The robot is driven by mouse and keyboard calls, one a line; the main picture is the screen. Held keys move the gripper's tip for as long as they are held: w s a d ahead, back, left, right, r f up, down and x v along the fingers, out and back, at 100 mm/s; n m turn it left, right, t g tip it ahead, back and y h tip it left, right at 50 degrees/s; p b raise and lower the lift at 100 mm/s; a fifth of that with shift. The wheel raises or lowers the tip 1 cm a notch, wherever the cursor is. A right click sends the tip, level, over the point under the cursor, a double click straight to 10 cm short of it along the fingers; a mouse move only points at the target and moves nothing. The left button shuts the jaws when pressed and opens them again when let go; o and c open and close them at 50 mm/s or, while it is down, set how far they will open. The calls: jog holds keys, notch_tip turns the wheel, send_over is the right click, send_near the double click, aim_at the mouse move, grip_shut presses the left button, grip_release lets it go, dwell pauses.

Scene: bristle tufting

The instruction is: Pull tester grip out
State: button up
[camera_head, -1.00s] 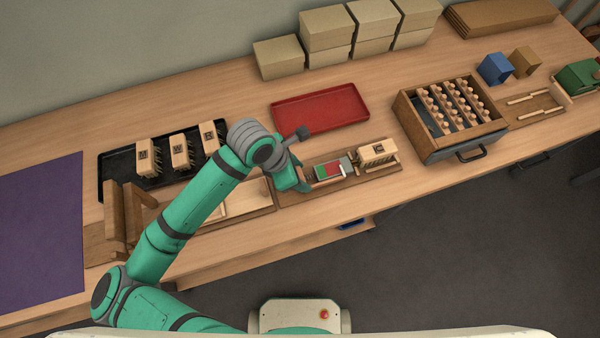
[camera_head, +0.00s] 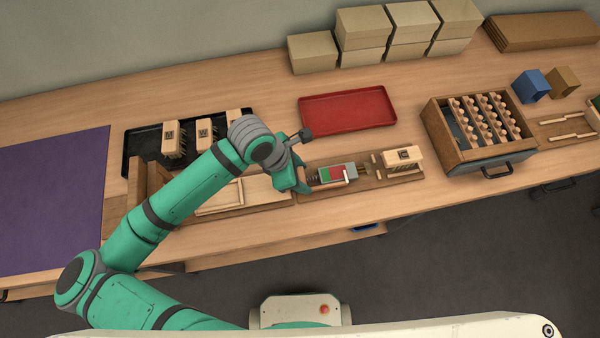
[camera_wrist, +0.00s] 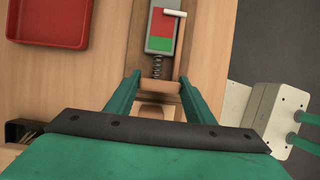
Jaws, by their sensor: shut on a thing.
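The pull tester (camera_head: 335,174) lies on a wooden board, a grey body with a green and red gauge face and a pale cross-piece. In the wrist view the tester (camera_wrist: 160,33) points away from me, with a coil spring (camera_wrist: 157,67) at its near end. My gripper (camera_wrist: 157,92) is shut on the wooden tester grip (camera_wrist: 157,111) at the spring's end; its fingers partly hide the grip. In the head view my gripper (camera_head: 304,177) is at the tester's left end. A brush block with bristles (camera_head: 402,154) stands on the board's right part, apart from the tester body.
A red tray (camera_head: 348,121) lies behind the board. A dark tray (camera_head: 140,139) with brush blocks is at the left, partly behind my arm. A peg-filled wooden box (camera_head: 477,147) stands at the right. The bench edge is close in front of the board.

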jog(key=o, duration=1.5)
jog(key=shift+r, duration=0.1)
jog(key=v, duration=1)
jog(key=shift+a+r, duration=0.1)
jog(key=shift+r, duration=0.2)
